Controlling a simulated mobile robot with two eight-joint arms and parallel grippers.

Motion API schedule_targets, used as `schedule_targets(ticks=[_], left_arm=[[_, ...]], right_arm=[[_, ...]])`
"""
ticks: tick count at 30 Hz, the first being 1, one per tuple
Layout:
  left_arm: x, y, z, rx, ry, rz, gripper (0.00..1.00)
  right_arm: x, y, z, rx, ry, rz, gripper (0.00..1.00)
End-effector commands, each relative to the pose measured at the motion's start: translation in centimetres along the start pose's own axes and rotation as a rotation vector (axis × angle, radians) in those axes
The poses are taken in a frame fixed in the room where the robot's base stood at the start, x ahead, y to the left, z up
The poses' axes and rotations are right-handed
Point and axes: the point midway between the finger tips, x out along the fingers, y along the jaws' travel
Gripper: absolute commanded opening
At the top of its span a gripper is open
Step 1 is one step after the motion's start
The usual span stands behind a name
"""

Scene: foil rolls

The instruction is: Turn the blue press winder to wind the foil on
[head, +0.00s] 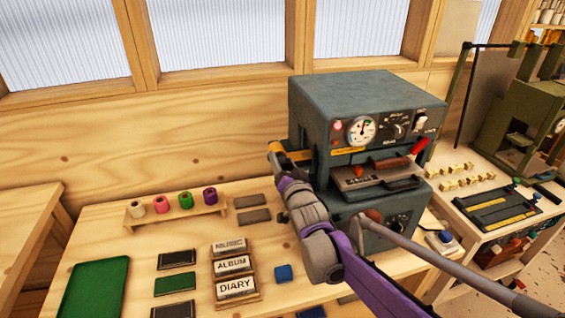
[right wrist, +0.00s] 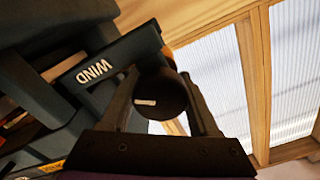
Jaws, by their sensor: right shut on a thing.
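The blue-grey press (head: 350,95) stands at the back of the bench, with a gauge, switches and a red lever on its front. Its winder is a dark blue arm marked WIND (right wrist: 115,58) in the right wrist view, ending in a dark round knob (right wrist: 160,95). My right gripper (head: 274,152) is at the left side of the press, its fingers on either side of the knob and shut on it. In the head view my gripper and wrist hide most of the winder. The foil on the press cannot be made out clearly. My left gripper is out of view.
A wooden rack (head: 178,215) holds several coloured rolls. Title blocks (head: 236,288), dark plates and a green mat (head: 93,285) lie left of the press. A long lever with a brown knob (head: 373,216) projects forward from the press. A green machine (head: 515,125) stands at right.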

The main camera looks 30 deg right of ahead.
Motion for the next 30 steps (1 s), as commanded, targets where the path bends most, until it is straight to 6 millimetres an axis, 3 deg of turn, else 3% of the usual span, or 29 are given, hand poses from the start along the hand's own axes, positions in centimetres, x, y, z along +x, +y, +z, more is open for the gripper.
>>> schedule_targets(ticks=[8, 9, 13, 23, 30], left_arm=[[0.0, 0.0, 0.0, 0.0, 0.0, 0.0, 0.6], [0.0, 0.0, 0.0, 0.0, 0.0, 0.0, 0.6], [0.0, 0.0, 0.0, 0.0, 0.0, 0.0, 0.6], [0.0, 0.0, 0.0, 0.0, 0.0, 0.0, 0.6], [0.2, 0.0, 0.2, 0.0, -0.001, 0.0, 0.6]], right_arm=[[0.0, 0.0, 0.0, -0.001, 0.0, 0.0, 0.05], [0.0, 0.0, 0.0, -0.001, 0.0, 0.0, 0.66], [0.0, 0.0, 0.0, -0.001, 0.0, 0.0, 0.9], [-0.2, 0.0, 0.0, -0.001, 0.0, 0.0, 0.91], [-3.3, 0.0, 0.1, -0.001, 0.0, 0.0, 0.91]])
